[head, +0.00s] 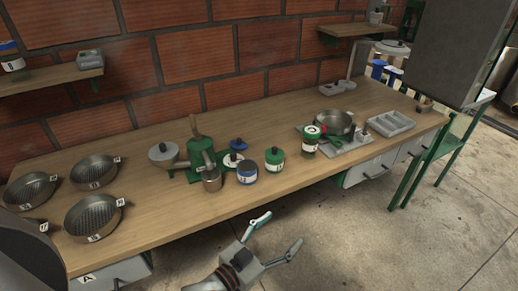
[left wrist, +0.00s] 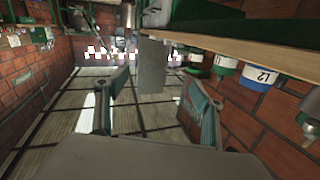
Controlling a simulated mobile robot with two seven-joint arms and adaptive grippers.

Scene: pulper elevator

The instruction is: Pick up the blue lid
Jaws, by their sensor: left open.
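A small blue lid (head: 238,144) with a dark knob shows on the wooden workbench, behind a white round piece (head: 233,159). A white jar (head: 247,174) with a blue band and blue top stands just in front of it. I cannot tell whether that top is a separate lid. My left gripper (head: 284,229) is open and empty in front of the bench's front edge, over the floor and apart from the jars. In the left wrist view its fingers (left wrist: 155,90) are spread with nothing between them. A blue-banded jar marked L2 (left wrist: 258,77) shows there, upside down. My right gripper is not in view.
A green-topped jar (head: 274,160) stands to the right of the blue one, and a metal cup (head: 211,180) and green press (head: 201,155) to the left. Several round pans (head: 93,217) occupy the left end. The bench's front strip (head: 185,216) is clear.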

